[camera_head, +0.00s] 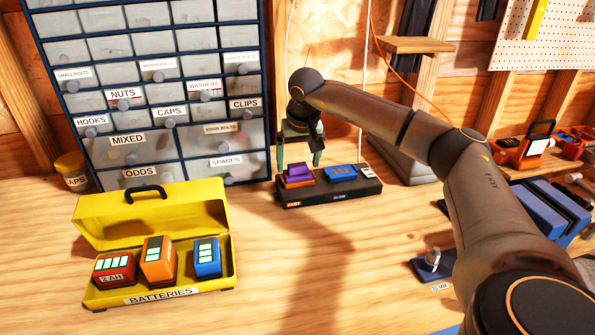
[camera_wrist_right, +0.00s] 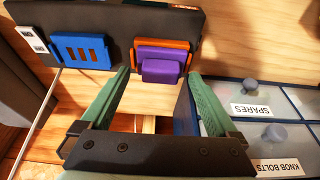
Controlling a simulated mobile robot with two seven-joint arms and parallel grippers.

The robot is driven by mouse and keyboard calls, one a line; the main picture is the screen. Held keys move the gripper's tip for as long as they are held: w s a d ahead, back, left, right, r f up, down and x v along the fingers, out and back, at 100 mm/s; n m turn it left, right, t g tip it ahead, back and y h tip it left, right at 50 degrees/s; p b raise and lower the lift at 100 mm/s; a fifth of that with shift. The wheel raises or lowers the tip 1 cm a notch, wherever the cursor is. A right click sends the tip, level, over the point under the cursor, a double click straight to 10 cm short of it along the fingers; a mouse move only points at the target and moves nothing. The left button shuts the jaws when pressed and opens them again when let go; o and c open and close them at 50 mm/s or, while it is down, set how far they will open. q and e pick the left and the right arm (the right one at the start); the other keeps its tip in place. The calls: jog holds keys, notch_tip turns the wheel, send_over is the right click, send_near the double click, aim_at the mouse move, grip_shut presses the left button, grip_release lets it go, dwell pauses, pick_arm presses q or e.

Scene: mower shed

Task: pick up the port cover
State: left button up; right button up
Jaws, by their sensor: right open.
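A purple block, apparently the port cover (camera_head: 298,169), sits on an orange port at the left end of the black charger (camera_head: 335,191). In the right wrist view the purple cover (camera_wrist_right: 160,70) shows beyond my fingertips, with an orange rim around it. My right gripper (camera_head: 299,160) is open, fingers pointing down, behind and above the cover. In the wrist view its green fingers (camera_wrist_right: 155,80) are spread to either side of the cover's near part, with nothing between them. I cannot tell if they touch it. My left gripper is not in view.
A blue port (camera_head: 340,172) sits right of the cover on the charger. A drawer cabinet (camera_head: 150,80) stands close behind. A yellow battery box (camera_head: 158,296) with three batteries is front left. A small blue holder (camera_head: 433,265) is at right. The bench before the charger is clear.

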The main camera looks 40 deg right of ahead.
jog(key=shift+w+f, duration=0.15)
jog(key=shift+f, duration=0.2)
jog(key=shift+c, duration=0.2)
grip_shut()
dwell(0.4)
